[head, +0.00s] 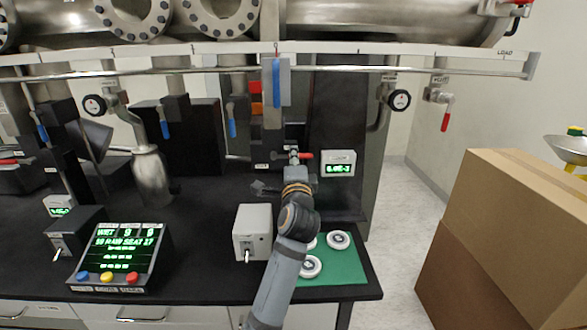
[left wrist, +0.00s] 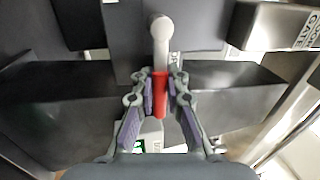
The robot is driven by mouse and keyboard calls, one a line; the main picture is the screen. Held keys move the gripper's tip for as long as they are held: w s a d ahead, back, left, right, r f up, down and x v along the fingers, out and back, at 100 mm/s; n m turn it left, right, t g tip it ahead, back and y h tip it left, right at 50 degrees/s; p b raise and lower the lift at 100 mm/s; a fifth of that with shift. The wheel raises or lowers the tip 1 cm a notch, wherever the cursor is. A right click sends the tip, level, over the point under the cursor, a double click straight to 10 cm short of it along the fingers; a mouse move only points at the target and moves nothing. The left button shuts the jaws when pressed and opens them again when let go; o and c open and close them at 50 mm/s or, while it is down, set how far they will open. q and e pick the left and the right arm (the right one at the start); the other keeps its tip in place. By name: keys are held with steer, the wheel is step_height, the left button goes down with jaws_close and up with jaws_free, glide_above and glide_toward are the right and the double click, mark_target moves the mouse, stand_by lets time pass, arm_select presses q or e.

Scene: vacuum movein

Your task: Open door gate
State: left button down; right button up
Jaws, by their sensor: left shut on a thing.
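A small lever with a red grip (head: 306,155) sticks out from the dark equipment at the back of the bench. In the left wrist view the red grip (left wrist: 160,98) lies between the two fingers, with a pale grey lever stem (left wrist: 161,40) above it. My left gripper (left wrist: 160,88) is shut on the red grip. In the head view my left gripper (head: 297,168) reaches up to the lever and partly hides it. A label ending in "GATE" (left wrist: 305,32) shows at the upper right of the wrist view. My right gripper is not in view.
A green digital gauge (head: 338,164) stands right of the lever. A grey switch box (head: 252,232) and a green mat (head: 345,262) with white discs flank my arm. Blue-handled valves (head: 276,82) hang from the rail above. Cardboard boxes (head: 510,220) stand at the right.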

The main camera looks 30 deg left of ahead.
arm_select(q)
steer(key=shift+n, duration=0.3)
steer(key=shift+r, duration=0.1)
steer(key=shift+r, duration=0.15)
steer(key=c, duration=1.8)
jaws_free()
steer(key=shift+w, duration=0.1)
steer(key=o, duration=0.4)
steer(key=shift+s+r, duration=0.1)
steer(key=shift+s, duration=0.15)
steer(key=shift+w, duration=0.15)
